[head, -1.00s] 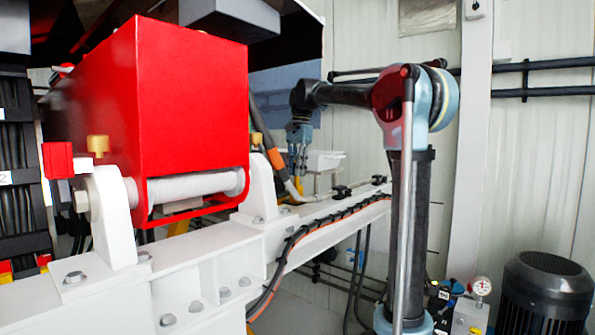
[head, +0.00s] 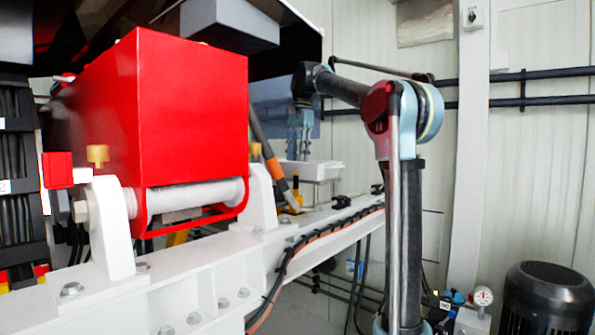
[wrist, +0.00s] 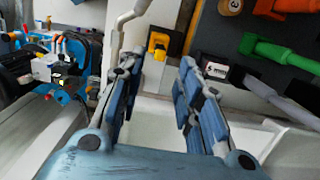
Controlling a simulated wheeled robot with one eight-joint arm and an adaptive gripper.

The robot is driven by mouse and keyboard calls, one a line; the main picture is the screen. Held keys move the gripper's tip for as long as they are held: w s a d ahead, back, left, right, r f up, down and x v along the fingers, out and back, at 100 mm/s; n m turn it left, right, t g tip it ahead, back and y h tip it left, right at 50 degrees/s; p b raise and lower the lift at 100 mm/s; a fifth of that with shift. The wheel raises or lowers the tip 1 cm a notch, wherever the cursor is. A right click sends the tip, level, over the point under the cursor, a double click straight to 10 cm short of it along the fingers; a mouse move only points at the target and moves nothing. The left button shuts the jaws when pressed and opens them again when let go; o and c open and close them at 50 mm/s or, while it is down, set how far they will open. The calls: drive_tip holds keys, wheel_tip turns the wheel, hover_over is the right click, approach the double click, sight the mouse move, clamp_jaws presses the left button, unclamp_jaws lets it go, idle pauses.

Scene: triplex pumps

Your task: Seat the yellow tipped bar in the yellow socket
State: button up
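In the head view my gripper (head: 299,138) points down above a white tray (head: 318,170). A small yellow piece (head: 297,188) stands beside the tray, on or near the white beam. I cannot make out the whole yellow tipped bar in either view.
In the wrist view a green piece (wrist: 280,52), an orange piece (wrist: 296,6) and a grey bar (wrist: 285,98) lie at the right. The red pump housing (head: 190,115) stands left of my arm, on the white beam (head: 200,270). A black motor (head: 545,300) stands lower right.

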drive_tip(key=shift+w+d+r, duration=0.1)
drive_tip(key=shift+r, duration=1.05)
drive_tip(key=shift+w+d+r, duration=0.1)
drive_tip(key=shift+r, duration=1)
drive_tip(key=s+d+f+n+t, duration=0.1)
drive_tip(key=s+d+f+n, duration=0.1)
drive_tip(key=s+d+f, duration=0.5)
drive_tip(key=s+d+f+n+t, duration=0.1)
drive_tip(key=s+d+f+n, duration=0.2)
drive_tip(key=s+f, duration=1.2)
drive_tip(key=s+d+f+n+t+h, duration=0.1)
drive_tip(key=s+d+f, duration=0.9)
drive_tip(key=f, duration=1.8)
drive_tip(key=shift+s+d+f+n, duration=0.15)
drive_tip(key=shift+s+d+n, duration=0.3)
drive_tip(key=shift+n, duration=0.45)
drive_tip(key=shift+a, duration=0.1)
